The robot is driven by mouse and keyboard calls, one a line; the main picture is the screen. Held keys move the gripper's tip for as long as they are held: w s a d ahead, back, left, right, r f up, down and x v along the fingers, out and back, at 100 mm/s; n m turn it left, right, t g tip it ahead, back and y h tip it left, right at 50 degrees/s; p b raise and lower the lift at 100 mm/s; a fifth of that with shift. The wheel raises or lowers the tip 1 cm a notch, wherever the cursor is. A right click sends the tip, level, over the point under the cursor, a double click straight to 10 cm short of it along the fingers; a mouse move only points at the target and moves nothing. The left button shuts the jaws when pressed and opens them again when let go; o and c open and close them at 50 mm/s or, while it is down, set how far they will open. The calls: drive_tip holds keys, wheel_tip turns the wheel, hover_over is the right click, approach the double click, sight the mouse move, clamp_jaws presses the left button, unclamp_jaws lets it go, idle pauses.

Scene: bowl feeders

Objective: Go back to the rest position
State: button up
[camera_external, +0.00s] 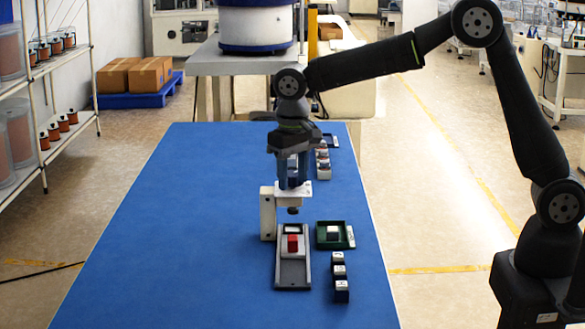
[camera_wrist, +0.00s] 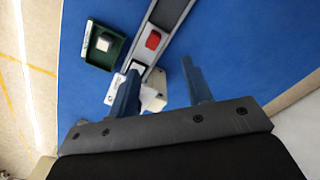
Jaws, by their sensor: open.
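My gripper (camera_external: 293,184) points down above the blue table, over or just behind the top of a white stand (camera_external: 267,213). In the wrist view my gripper (camera_wrist: 160,67) has its two blue fingers spread apart, with nothing visible held between them. A red block (camera_external: 292,243) sits in a long grey tray (camera_external: 293,284) in front of the stand; the red block also shows in the wrist view (camera_wrist: 153,40). The exact gap between fingers and stand cannot be told.
A green tray (camera_external: 320,245) holding a pale-topped block (camera_external: 333,232) lies right of the grey tray. More small parts (camera_external: 323,161) lie behind the gripper. The left side of the blue table (camera_external: 170,230) is clear.

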drive_tip(key=n, duration=0.4)
drive_tip(key=shift+f+n, duration=0.15)
drive_tip(key=shift+n, duration=0.25)
idle(1.9)
drive_tip(key=m, duration=0.9)
drive_tip(key=shift+r+m, duration=0.25)
drive_tip(key=shift+m, duration=0.05)
idle(0.4)
